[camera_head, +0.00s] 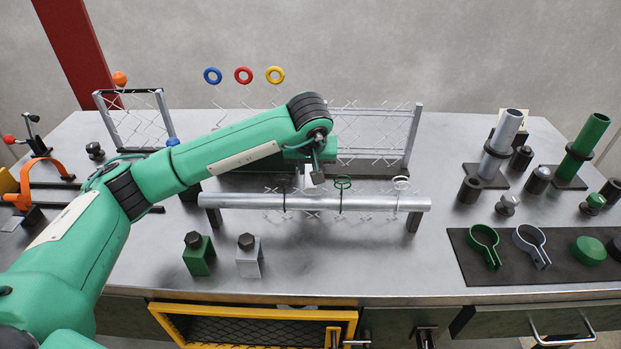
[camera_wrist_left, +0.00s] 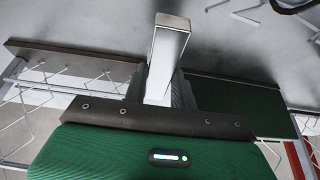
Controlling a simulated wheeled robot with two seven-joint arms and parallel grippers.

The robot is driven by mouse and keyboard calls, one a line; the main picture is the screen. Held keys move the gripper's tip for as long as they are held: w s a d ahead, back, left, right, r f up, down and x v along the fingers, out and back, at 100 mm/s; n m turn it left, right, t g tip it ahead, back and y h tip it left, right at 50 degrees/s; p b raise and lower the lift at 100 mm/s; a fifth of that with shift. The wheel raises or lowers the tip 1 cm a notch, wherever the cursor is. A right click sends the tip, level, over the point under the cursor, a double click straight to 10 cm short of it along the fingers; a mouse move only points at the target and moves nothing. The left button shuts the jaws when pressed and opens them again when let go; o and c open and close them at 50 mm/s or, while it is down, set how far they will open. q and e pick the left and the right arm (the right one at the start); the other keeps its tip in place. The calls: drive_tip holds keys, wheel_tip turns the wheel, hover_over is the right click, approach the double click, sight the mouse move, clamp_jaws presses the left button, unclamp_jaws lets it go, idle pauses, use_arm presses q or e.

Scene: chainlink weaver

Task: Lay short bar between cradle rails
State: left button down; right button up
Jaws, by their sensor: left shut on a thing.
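My left gripper (camera_head: 312,180) reaches in from the left, just behind the long grey pipe (camera_head: 235,201), above the bench. In the left wrist view a pale, square-ended metal piece (camera_wrist_left: 168,45), seemingly the short bar, sticks out from the gripper, which is shut on it. In the head view that piece is small and mostly hidden by the wrist. The pipe lies level on two dark end supports, with dark, green and white rings (camera_head: 342,182) around it. I cannot tell for certain which parts are the cradle rails. My right gripper is not in view.
A mesh panel in a metal frame (camera_head: 410,135) stands behind the gripper. Green and grey blocks (camera_head: 199,260) with dark knobs stand in front of the pipe. A dark mat (camera_head: 462,262) with clamps lies at right, near upright tubes (camera_head: 585,135). The front middle is clear.

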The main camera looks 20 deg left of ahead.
sight(310, 179)
use_arm(q)
drive_tip(key=shift+f, duration=2)
drive_tip(key=shift+f, duration=0.1)
drive_tip(key=c, duration=1.1)
unclamp_jaws()
